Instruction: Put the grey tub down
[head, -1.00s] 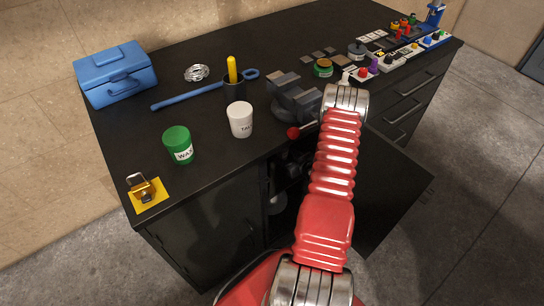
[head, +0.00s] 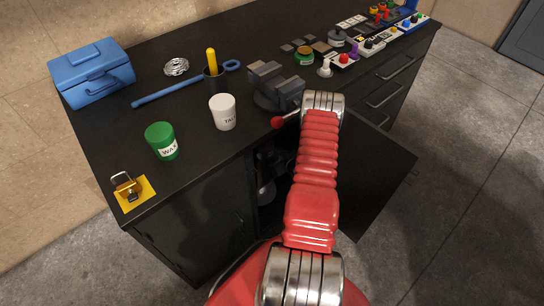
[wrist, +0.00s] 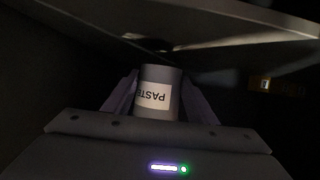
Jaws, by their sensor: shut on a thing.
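The grey tub (wrist: 158,76) with a white PASTE label, upside down in the wrist view, sits between the two fingers of my gripper (wrist: 160,84). The fingers are shut on its sides. The space around it is dark, and I cannot tell whether its base touches anything. In the head view my red arm reaches to the front of the black bench (head: 185,195), by the open cupboard (head: 268,172). The gripper and the tub are hidden there.
The cupboard door (head: 365,180) stands open at right. On the bench top are a white tub (head: 222,111), a green WAX tub (head: 161,141), a vice (head: 272,84), a blue toolbox (head: 92,73) and a padlock (head: 128,187) on a yellow plate. Pale edges (wrist: 230,42) cross the wrist view above the tub.

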